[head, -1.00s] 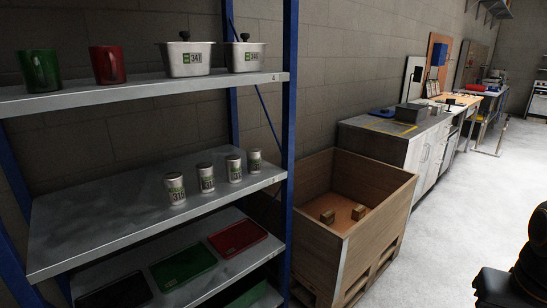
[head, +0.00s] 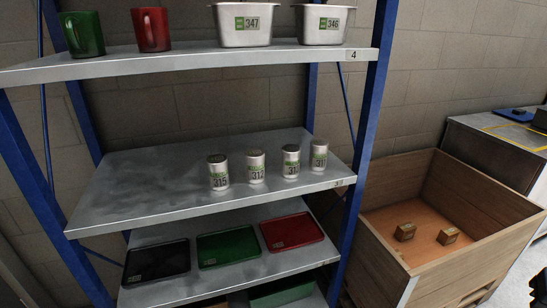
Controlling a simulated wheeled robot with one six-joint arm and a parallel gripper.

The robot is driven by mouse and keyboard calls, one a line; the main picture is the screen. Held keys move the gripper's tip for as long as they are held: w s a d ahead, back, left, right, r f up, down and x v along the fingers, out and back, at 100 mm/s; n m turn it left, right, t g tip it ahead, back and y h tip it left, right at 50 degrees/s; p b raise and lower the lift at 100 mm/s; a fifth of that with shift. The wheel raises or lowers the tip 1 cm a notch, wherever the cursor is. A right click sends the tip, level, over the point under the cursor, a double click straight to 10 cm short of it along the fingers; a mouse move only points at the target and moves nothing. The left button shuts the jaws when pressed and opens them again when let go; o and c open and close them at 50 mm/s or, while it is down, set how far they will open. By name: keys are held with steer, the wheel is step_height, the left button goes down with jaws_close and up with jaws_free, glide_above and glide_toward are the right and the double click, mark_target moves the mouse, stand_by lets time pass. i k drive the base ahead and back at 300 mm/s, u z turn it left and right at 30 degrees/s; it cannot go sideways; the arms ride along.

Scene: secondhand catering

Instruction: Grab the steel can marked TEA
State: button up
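Several small steel cans stand upright in a row on the middle shelf (head: 130,180) of a blue-posted rack. From left to right they are a can labelled 315 (head: 218,173), a can labelled 312 (head: 255,168), a third can (head: 291,163) and a can at the right end (head: 319,156). Each has a green and white label. The small words on the labels are too blurred to read, so I cannot tell which is marked TEA. My gripper is not in view; only a dark bit of something shows at the right edge.
The shelf above (head: 190,64) holds a green mug (head: 85,35), a red mug (head: 151,30) and two steel pans (head: 244,27). Black, green and red trays lie on the shelf below. A wooden crate (head: 420,285) with small blocks stands right of the rack. The middle shelf's left half is bare.

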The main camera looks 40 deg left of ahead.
mark_target(289, 153)
steer(key=u, duration=0.9)
steer(key=i, duration=0.9)
steer(key=u, duration=0.95)
